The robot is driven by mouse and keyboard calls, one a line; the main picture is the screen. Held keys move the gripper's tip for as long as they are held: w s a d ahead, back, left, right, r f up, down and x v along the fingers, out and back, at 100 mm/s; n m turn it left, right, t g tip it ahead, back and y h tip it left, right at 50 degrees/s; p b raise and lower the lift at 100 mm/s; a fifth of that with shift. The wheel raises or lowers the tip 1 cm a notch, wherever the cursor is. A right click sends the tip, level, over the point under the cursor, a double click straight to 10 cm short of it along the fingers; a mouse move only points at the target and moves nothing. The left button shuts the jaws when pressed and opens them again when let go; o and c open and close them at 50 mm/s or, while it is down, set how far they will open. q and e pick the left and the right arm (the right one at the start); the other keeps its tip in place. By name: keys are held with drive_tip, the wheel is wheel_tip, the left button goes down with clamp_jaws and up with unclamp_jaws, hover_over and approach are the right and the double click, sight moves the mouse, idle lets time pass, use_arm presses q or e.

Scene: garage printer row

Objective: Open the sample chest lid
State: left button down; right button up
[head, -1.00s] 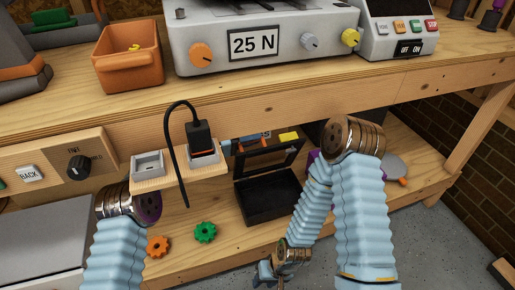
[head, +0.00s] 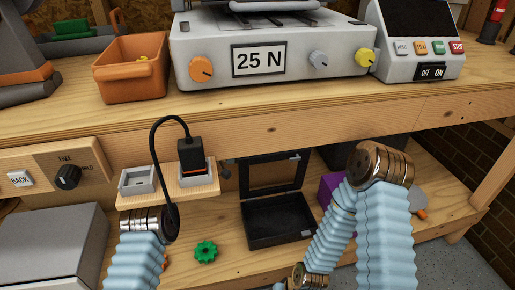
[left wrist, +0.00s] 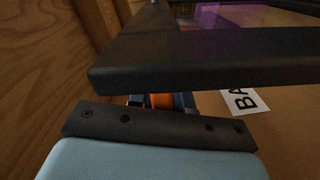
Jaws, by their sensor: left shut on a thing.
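The sample chest (head: 279,240) is an open black box on the lower shelf in the head view. Its black framed lid (head: 301,172) with a window stands raised at the back edge, tilted up. In the left wrist view a dark bar of the lid (left wrist: 190,60) crosses close in front.
A small wooden ledge (head: 205,190) with a black plug (head: 193,155) and cable juts out left of the lid. A green gear-shaped knob (head: 206,251) lies left of the chest. A purple object (head: 329,186) stands at its right.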

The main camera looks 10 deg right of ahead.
use_arm(q)
drive_tip(key=c, duration=1.1)
unclamp_jaws()
drive_tip(key=shift+f, duration=0.4)
drive_tip(key=shift+c, duration=0.2)
drive_tip(key=shift+r, duration=0.1)
drive_tip(key=a, duration=1.4)
drive_tip(key=shift+s+p, duration=0.2)
drive_tip(key=shift+p, duration=0.2)
